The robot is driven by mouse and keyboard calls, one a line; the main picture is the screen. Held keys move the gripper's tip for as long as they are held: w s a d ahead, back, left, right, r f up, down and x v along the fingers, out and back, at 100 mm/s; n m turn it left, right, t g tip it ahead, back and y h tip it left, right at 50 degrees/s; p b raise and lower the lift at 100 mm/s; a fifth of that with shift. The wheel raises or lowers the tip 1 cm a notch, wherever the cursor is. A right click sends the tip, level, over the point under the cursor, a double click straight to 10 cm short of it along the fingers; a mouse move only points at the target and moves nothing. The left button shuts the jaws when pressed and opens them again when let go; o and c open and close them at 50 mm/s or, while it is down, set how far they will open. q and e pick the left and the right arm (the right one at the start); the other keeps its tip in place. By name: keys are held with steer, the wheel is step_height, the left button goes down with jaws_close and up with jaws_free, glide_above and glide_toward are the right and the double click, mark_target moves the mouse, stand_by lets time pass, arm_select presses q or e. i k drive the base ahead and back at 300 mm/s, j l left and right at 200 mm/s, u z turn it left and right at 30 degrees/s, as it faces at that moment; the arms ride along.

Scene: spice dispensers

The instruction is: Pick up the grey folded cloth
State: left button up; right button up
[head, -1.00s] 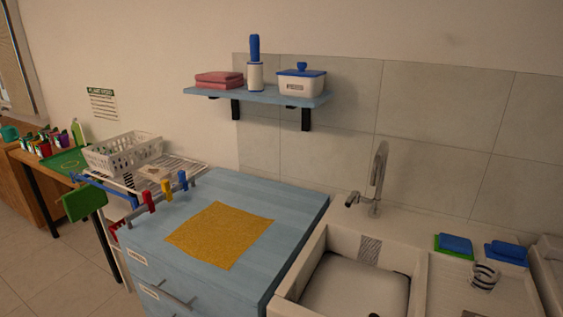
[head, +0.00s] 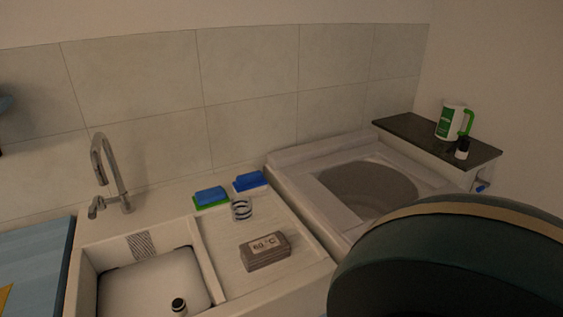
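A grey-brown, layered block with a pale label (head: 265,250) lies on the ribbed drainboard right of the sink in the head view; it looks like the grey folded cloth. Its top and front side are in clear view, and nothing touches it. Neither of my grippers shows in this view.
A striped glass (head: 241,209) and two sponges, one blue and green (head: 211,197) and one blue and white (head: 250,181), sit behind it. The sink (head: 150,285) and faucet (head: 112,172) are left. A large dark rounded shape (head: 460,265) fills the lower right, close to the camera.

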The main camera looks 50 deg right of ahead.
mark_target(260, 252)
steer(key=z, duration=1.45)
steer(key=j+z, duration=0.35)
steer(key=k+j+z, duration=0.15)
steer(key=z, duration=0.15)
